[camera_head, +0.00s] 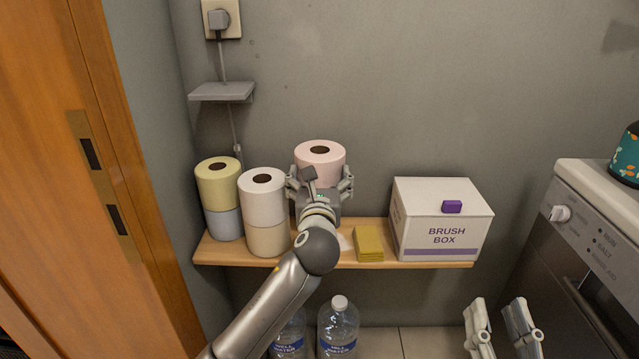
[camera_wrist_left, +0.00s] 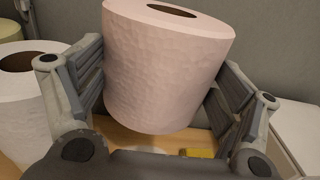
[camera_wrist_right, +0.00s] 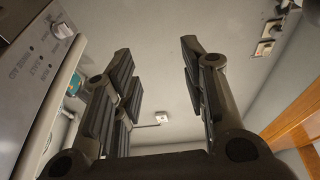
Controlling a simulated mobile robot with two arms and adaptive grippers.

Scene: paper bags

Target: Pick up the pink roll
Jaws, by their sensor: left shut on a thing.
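The pink roll (camera_head: 320,161) is between the fingers of my left gripper (camera_head: 319,186), above the wooden shelf. In the left wrist view the pink roll (camera_wrist_left: 165,70) sits slightly tilted between both finger pads, with shelf surface showing below it. My left gripper (camera_wrist_left: 165,90) is shut on it. The roll's lower part is hidden by my gripper in the head view. My right gripper (camera_head: 502,325) is low at the right, fingers pointing up and apart. In the right wrist view my right gripper (camera_wrist_right: 160,85) is open and empty.
The shelf (camera_head: 380,264) holds a yellow roll (camera_head: 217,182) on a blue one (camera_head: 225,223), a white roll (camera_head: 262,192) on a beige one (camera_head: 267,239), yellow sponges (camera_head: 369,244) and a brush box (camera_head: 441,218). Water bottles (camera_head: 338,325) stand below. An appliance (camera_head: 600,240) is at right.

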